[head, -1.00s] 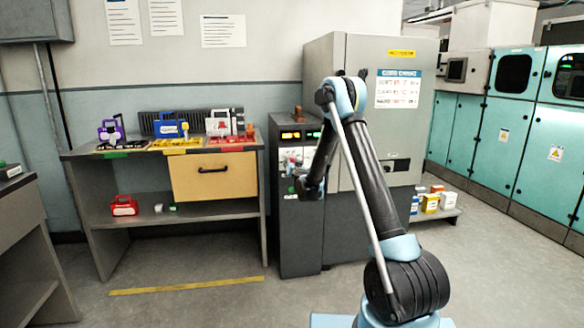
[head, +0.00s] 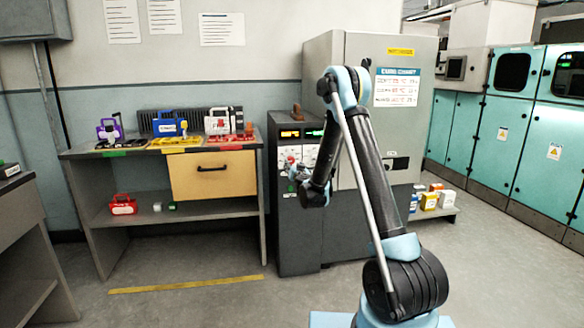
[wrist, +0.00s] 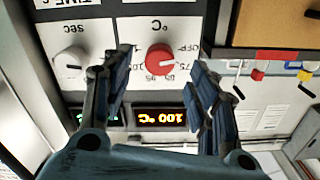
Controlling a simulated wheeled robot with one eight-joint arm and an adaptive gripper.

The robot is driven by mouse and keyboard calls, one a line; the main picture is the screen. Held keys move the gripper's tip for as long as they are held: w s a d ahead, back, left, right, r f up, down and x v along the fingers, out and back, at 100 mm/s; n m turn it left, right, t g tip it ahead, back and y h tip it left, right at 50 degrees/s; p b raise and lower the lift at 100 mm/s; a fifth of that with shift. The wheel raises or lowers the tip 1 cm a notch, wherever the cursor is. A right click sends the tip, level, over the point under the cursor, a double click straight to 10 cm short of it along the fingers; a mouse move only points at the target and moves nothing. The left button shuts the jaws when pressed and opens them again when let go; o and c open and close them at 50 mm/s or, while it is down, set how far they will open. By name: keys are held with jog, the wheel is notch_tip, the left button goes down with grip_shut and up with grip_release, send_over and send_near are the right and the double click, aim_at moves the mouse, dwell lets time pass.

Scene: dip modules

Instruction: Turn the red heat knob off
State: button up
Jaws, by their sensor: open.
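The red heat knob (wrist: 160,60) is on a white panel marked °C, which appears upside down in the wrist view. Labels including OFF, 75 and 95 surround it. My gripper (wrist: 156,72) is open, with one finger on each side of the knob and visible gaps between. I cannot tell how deep the fingertips reach. An orange display (wrist: 160,117) beside the knob reads 100 °C. In the head view my gripper (head: 295,174) is in front of the dark control cabinet (head: 297,235), just below the small red knob (head: 291,160).
A second, grey knob (wrist: 70,62) marked sec sits left of the red one in the wrist view, close to the left finger. A workbench (head: 220,208) with coloured items stands left of the cabinet. A large grey cabinet (head: 350,60) stands at its right.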

jog(key=shift+v, duration=2.35)
jog(key=s+d+r+n+g+y, duration=0.25)
jog(key=s+r, duration=0.45)
jog(key=r, duration=0.4)
jog(key=s+d+r+n+g+y, duration=0.1)
jog(key=s+d+r+n+g, duration=0.15)
jog(key=s, duration=0.75)
jog(key=s+d+f+m+g+h, duration=0.1)
jog(key=s+d+f, duration=0.4)
jog(key=s, duration=0.8)
jog(key=s+d+f+m+g+h, duration=0.2)
jog(key=s+d+f+g+h, duration=0.2)
jog(key=s+d, duration=0.7)
jog(key=s+d+f+m+g+h, duration=0.2)
jog(key=s+d+f+g, duration=0.3)
jog(key=s, duration=1.1)
jog(key=d+f+h, duration=0.1)
jog(key=d+f, duration=0.1)
jog(key=d, duration=0.1)
jog(key=shift+f, duration=0.3)
jog(key=shift+h, duration=0.25)
